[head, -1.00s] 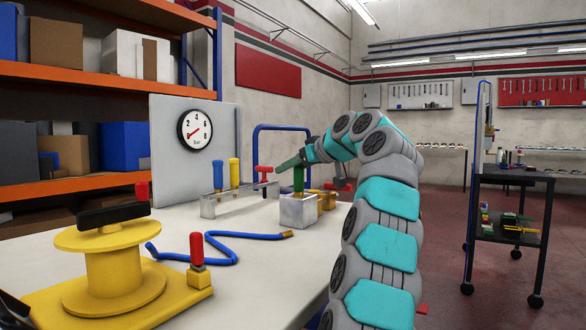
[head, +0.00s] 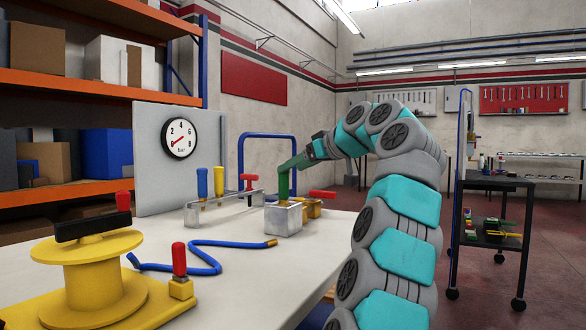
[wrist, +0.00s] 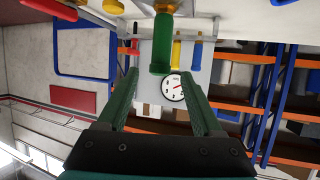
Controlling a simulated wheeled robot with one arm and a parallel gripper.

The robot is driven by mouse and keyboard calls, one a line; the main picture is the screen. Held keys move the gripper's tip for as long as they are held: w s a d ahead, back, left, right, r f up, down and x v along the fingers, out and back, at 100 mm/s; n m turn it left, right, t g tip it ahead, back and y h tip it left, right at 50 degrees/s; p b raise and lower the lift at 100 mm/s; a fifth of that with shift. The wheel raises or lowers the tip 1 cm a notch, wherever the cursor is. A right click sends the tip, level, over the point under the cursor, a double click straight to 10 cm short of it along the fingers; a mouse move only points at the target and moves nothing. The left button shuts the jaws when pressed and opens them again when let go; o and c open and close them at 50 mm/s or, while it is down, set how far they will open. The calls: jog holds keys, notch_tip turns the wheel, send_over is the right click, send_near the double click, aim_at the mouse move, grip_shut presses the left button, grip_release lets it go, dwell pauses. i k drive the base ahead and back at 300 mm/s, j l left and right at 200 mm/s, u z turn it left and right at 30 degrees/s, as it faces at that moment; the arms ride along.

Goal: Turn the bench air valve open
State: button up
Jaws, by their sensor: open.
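The air valve appears to be the brass fitting (head: 314,208) with a red lever (head: 322,194), behind and right of a grey metal block on the bench. The lever lies roughly level and points right; in the wrist view the red lever (wrist: 52,9) is at the top left, cut by the frame edge. My gripper (head: 284,167) is open, at the top of a green handle (head: 283,187) standing upright in the block. In the wrist view the green handle (wrist: 161,48) shows between the two fingers, with gaps on both sides. The lever is outside my fingers.
A panel with a pressure gauge (head: 180,138) stands behind. A yellow reel (head: 92,268) and a blue hose (head: 205,258) lie in front. A black cart (head: 497,220) stands right.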

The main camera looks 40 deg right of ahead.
aim_at(313, 193)
jog(key=k+l, duration=0.15)
jog(key=k, duration=0.85)
